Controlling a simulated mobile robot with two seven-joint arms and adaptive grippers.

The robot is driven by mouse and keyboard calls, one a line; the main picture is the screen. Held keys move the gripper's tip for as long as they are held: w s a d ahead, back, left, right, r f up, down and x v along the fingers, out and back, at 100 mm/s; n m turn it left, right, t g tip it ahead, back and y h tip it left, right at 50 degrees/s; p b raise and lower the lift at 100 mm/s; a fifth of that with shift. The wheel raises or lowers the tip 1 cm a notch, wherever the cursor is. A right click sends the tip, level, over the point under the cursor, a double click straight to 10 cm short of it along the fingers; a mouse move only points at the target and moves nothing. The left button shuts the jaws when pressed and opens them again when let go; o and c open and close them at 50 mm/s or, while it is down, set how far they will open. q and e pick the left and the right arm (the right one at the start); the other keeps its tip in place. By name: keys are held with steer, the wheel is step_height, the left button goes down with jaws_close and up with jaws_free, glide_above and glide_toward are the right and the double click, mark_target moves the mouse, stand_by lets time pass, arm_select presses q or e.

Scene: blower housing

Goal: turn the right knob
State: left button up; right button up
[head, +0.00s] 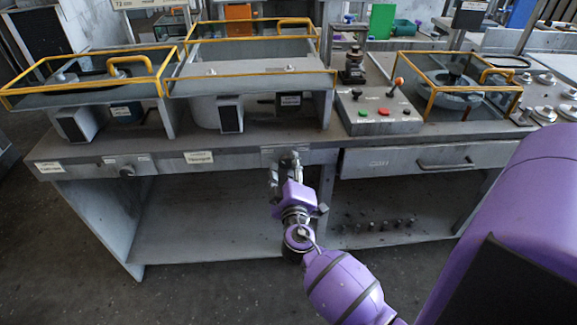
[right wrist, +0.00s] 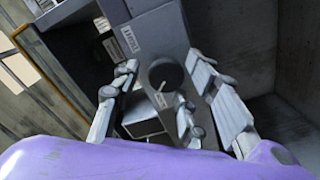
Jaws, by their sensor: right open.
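The right knob (right wrist: 166,74) is a dark round knob on the grey front panel in the right wrist view. My right gripper (right wrist: 165,86) is open, with its grey fingers on either side of the knob. I cannot tell whether any finger touches it. In the head view my right gripper (head: 284,168) is at the bench's front edge, and it mostly hides the right knob there. The left knob (head: 126,170) shows on the same front panel, further left. My left gripper is not in view.
The bench (head: 225,159) carries yellow-framed guards (head: 250,72). A control box (head: 378,112) with red and green buttons and a lever stands right of the middle. A drawer (head: 430,158) is right of my gripper. A lower shelf (head: 200,230) is mostly bare.

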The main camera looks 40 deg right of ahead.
steer(key=shift+c, duration=0.5)
jaws_close()
